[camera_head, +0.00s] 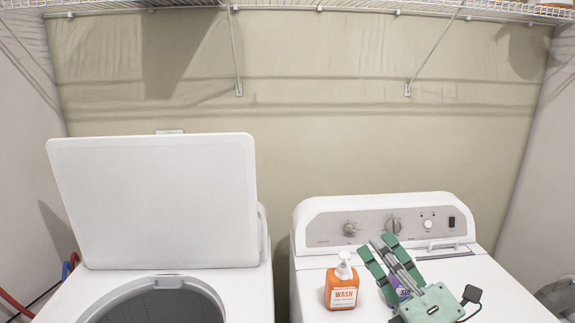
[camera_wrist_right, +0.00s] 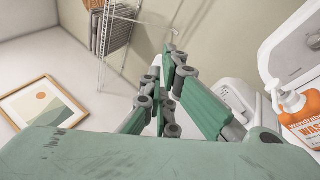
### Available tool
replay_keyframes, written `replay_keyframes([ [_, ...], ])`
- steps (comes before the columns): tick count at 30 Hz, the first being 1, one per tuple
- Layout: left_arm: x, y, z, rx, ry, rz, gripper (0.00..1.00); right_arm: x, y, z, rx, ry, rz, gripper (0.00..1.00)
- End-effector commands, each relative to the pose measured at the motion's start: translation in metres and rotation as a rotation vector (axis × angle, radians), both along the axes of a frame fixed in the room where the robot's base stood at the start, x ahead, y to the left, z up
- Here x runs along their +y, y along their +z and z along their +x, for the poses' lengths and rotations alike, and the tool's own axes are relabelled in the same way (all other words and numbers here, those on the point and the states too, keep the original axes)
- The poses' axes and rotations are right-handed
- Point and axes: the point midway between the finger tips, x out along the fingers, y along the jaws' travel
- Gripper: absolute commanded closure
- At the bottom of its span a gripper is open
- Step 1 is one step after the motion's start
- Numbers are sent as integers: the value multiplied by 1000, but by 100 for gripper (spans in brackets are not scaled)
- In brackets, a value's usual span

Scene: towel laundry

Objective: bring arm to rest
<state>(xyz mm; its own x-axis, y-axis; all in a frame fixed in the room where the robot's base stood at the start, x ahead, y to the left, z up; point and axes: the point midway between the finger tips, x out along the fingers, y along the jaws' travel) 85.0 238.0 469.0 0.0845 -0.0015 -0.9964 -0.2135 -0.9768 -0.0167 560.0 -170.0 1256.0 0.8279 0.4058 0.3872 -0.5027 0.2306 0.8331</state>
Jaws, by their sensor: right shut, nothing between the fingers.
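My right gripper (camera_head: 377,246), green and grey, shows at the lower right of the head view. It is above the right-hand white machine (camera_head: 313,277), just right of an orange pump bottle labelled WASH (camera_head: 341,290). Its fingers point up and to the left in the picture, and it holds nothing. In the right wrist view its green fingers (camera_wrist_right: 172,72) fill the middle, and the orange bottle (camera_wrist_right: 300,122) stands at the right edge. My left gripper is in neither view.
A purple item (camera_head: 399,287) sits partly hidden behind my right gripper. The left washer's lid (camera_head: 153,200) stands open above its drum (camera_head: 160,304). A wire shelf (camera_head: 290,8) runs along the top. A framed picture (camera_wrist_right: 42,107) shows in the wrist view.

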Motion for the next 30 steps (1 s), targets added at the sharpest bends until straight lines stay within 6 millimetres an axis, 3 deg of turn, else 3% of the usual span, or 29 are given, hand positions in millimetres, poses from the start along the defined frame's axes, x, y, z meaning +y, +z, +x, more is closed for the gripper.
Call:
replay_keyframes([
  [4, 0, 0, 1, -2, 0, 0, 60, -58, -59, -6, 290, -190, 509, 100],
  [6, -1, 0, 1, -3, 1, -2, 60, -81, -104, -17, 446, -296, 724, 100],
  [10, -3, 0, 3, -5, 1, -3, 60, -102, -192, -58, 729, -492, 1047, 100],
  [12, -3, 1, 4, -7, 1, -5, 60, -101, -235, -88, 876, -594, 1183, 100],
  [15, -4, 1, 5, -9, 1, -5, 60, -93, -283, -134, 1061, -725, 1330, 100],
  [18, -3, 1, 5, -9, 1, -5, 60, -80, -315, -175, 1213, -830, 1429, 100],
  [21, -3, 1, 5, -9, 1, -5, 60, -65, -337, -213, 1346, -920, 1500, 100],
  [28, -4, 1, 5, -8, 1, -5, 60, -31, -363, -291, 1608, -1096, 1604, 100],
  [30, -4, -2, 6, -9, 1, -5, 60, -33, -387, -281, 1600, -1099, 1591, 100],
])
